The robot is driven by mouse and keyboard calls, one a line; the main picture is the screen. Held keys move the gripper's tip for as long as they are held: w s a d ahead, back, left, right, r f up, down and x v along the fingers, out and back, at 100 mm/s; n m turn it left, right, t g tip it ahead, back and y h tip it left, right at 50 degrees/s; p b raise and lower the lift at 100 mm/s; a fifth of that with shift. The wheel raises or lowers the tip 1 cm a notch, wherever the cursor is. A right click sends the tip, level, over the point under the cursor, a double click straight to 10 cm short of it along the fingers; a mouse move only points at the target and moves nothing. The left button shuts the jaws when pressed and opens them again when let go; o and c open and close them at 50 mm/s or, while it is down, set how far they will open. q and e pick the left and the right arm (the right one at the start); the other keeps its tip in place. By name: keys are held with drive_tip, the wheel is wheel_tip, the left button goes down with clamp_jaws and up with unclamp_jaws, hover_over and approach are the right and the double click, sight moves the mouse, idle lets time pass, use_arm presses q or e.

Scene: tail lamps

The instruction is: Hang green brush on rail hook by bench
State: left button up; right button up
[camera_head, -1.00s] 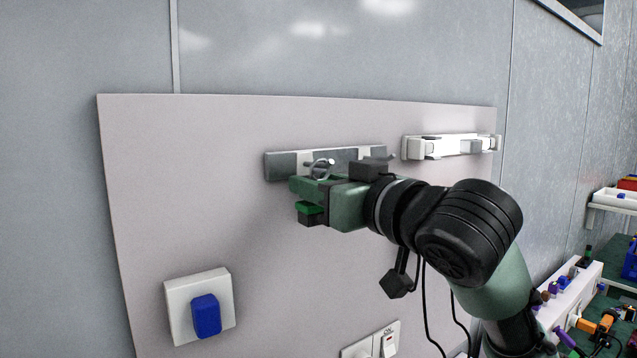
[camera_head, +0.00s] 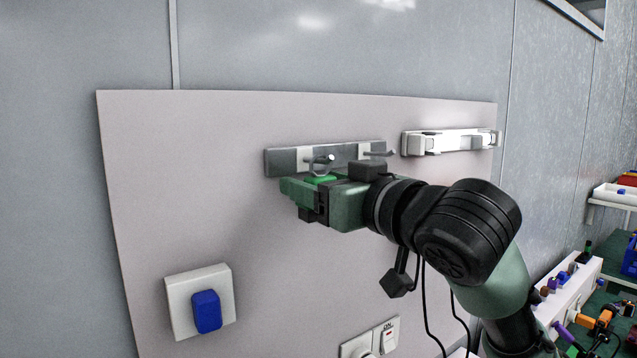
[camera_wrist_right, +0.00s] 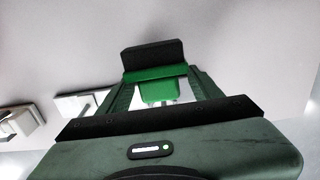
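The green brush (camera_wrist_right: 155,75), with a dark head, is between the fingers of my right gripper in the right wrist view. Light gaps show between the fingers and its narrow green part. In the head view a bright green patch of the brush (camera_head: 321,180) shows directly beneath a hook (camera_head: 322,160). The near finger hides much of the brush, so I cannot tell if its loop is around the hook. The rail (camera_head: 285,162) is fixed to the pale wall board. My right gripper (camera_head: 303,190) looks open around the brush, just below the rail. My left gripper is out of view.
A second hook (camera_head: 380,153) stands on the rail, close above my right wrist. A white wall fixture (camera_head: 450,143) is to the right. A blue-fronted white box (camera_head: 206,312) and switches (camera_head: 370,342) are lower. A cluttered bench (camera_head: 580,290) is at right.

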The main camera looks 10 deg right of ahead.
drive_tip(key=shift+s, duration=0.1)
drive_tip(key=b+v, duration=0.2)
drive_tip(key=v, duration=0.5)
drive_tip(key=shift+s+d+b, duration=0.15)
drive_tip(key=shift+s+b, duration=0.1)
drive_tip(key=shift+b, duration=0.1)
